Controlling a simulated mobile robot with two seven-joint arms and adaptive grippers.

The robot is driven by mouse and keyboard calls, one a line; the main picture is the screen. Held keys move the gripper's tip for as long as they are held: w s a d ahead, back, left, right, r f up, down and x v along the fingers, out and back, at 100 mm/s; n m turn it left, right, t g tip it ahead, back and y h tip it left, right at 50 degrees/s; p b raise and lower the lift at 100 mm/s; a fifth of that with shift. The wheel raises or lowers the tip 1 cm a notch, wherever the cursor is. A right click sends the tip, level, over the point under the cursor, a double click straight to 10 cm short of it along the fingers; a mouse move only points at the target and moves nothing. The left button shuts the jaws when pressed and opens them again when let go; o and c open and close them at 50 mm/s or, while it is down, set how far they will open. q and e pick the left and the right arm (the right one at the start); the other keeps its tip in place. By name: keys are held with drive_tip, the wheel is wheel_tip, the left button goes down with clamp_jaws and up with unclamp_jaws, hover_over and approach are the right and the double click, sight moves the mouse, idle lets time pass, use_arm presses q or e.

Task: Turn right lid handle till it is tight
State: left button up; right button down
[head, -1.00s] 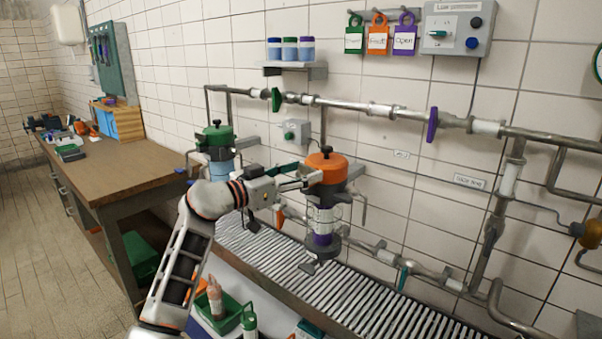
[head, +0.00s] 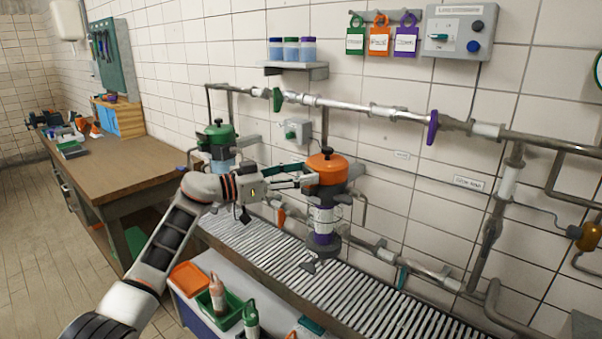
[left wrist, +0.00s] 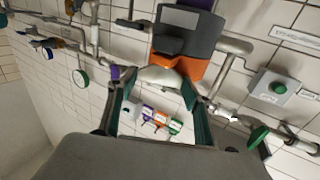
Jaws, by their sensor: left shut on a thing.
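The right vessel has an orange lid (head: 327,168) with a dark knob on top and stands upright above the slatted grate. My left gripper (head: 303,182) comes in from the left at the lid's left side. It is shut on the lid handle, which the fingers largely hide. In the left wrist view the orange lid (left wrist: 178,66) is just beyond my two green-padded fingers, with a pale rounded part between their tips. The vessel's lower body shows a clear section and a purple band (head: 323,239). My right gripper is not in view.
A green-lidded vessel (head: 217,134) stands to the left, behind my arm. Pipes with a green valve handle (head: 277,99) and a purple one (head: 433,127) run along the tiled wall. A cart with bottles in a green tray (head: 231,307) stands in front.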

use_arm(q)
drive_tip(key=shift+f, duration=0.1)
drive_tip(key=o, duration=1.1)
drive_tip(key=shift+s+a, duration=0.15)
drive_tip(key=shift+a, duration=0.25)
drive_tip(key=v, duration=1.1)
drive_tip(key=shift+s, duration=0.1)
